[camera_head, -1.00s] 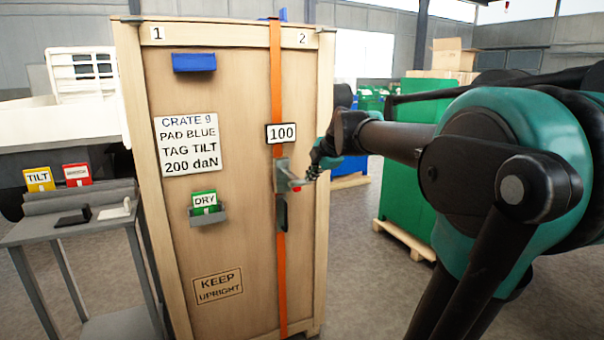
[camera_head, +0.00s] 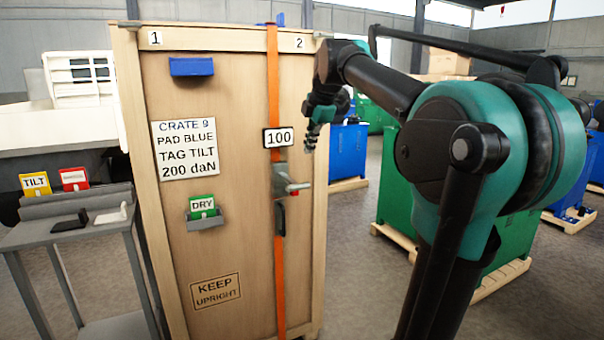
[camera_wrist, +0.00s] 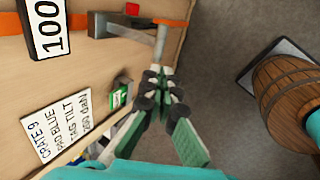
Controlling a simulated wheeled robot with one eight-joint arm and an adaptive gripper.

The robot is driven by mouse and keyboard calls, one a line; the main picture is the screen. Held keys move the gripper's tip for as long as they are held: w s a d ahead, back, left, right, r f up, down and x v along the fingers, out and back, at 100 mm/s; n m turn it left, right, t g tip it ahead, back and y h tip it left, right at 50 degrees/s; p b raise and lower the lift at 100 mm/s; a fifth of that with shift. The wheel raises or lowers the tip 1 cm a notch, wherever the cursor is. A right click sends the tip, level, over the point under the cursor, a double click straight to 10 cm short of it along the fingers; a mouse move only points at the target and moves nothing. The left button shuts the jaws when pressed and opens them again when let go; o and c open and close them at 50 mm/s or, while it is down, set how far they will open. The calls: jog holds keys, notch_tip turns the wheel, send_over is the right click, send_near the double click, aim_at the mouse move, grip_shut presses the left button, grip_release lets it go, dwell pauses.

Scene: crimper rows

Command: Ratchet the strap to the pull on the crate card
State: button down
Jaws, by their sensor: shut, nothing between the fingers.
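The crate card (camera_head: 185,150) reads "CRATE 9, PAD BLUE, TAG TILT, 200 daN" and is on the front of the wooden crate (camera_head: 240,240). An orange strap (camera_head: 275,80) runs down the crate's right side. The display on the strap (camera_head: 278,137) reads 100. Below it is the grey ratchet (camera_head: 281,180) with a handle (camera_head: 299,188) sticking out to the right. My gripper (camera_head: 309,147) is shut and empty, above and right of the handle, apart from it. In the wrist view my gripper (camera_wrist: 154,75) shows below the ratchet handle (camera_wrist: 161,42), with the display (camera_wrist: 50,38) at upper left.
A green DRY tag (camera_head: 202,206) sits in a holder on the crate. A blue pad (camera_head: 192,66) is near the top. TILT (camera_head: 36,186) and red (camera_head: 74,179) tags stand on a side table (camera_head: 85,230). Green and blue crates stand behind my arm. A barrel (camera_wrist: 290,100) shows in the wrist view.

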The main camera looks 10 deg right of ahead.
aim_at(301, 187)
jog(key=x, duration=1.4)
jog(key=shift+r, duration=0.1)
jog(key=shift+s, duration=0.1)
jog(key=shift+s+d+f+t+y, duration=0.15)
jog(key=shift+f+t, duration=0.3)
jog(key=shift+f, duration=0.35)
jog(key=shift+s+a+f+t+y, duration=0.15)
jog(key=shift+f+t, duration=0.3)
jog(key=shift+f, duration=0.35)
notch_tip(301, 187, down, 10)
jog(key=w+t+y, duration=0.1)
jog(key=w+t, duration=0.2)
jog(key=t, duration=0.2)
jog(key=shift+a+f+t+y, duration=0.15)
jog(key=shift+a+t+y, duration=0.15)
jog(key=shift+a+y, duration=0.1)
jog(key=shift+s, duration=0.1)
